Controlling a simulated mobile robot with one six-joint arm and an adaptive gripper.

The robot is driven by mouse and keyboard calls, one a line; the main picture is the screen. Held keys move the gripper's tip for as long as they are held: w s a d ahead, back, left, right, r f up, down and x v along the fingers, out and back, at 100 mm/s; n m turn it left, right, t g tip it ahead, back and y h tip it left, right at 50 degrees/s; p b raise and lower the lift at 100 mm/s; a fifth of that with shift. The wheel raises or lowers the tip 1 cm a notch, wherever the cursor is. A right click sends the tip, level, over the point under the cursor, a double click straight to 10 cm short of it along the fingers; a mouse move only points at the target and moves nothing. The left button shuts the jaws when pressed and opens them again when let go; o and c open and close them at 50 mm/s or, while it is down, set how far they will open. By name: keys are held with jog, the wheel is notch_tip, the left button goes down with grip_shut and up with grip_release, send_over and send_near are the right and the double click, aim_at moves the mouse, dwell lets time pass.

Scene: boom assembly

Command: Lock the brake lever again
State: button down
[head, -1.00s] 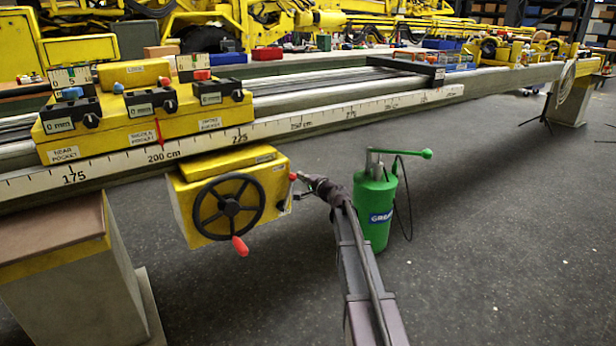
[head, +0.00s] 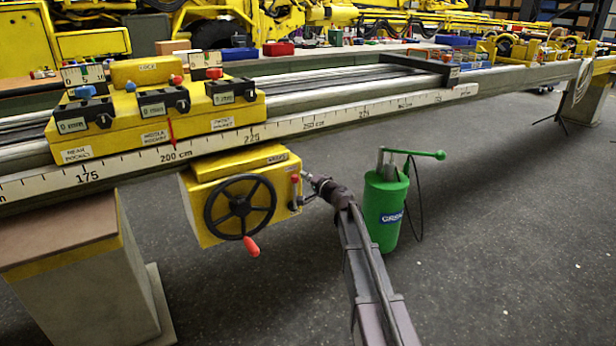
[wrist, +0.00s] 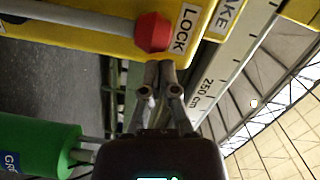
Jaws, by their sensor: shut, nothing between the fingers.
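The brake lever (head: 295,192) is a short stem with a red knob on the right end of the yellow brake box (head: 208,225). It stands nearly upright in the head view. In the wrist view its red knob (wrist: 153,32) ends a pale rod, beside the LOCK label (wrist: 187,28). My gripper (head: 312,179) is just right of the knob. In the wrist view my gripper's fingertips (wrist: 159,70) are together and empty, close below the knob and label. I cannot tell whether they touch the knob.
A black handwheel (head: 240,207) with a red handle is on the box front. The scaled rail (head: 330,125) runs above it. A green grease pump (head: 385,210) stands close right of my arm. A pedestal (head: 75,265) is at the left. Open floor lies right.

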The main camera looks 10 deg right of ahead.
jog(key=shift+a, duration=0.2)
jog(key=shift+w+d+r+p, duration=0.2)
jog(key=shift+d+r+p, duration=0.15)
jog(key=shift+d, duration=0.15)
jog(key=s+d+r+p, duration=0.1)
jog(key=s+d, duration=0.6)
jog(key=s, duration=0.1)
jog(key=shift+s+d, duration=0.15)
jog(key=shift+d, duration=0.1)
jog(key=shift+r, duration=0.1)
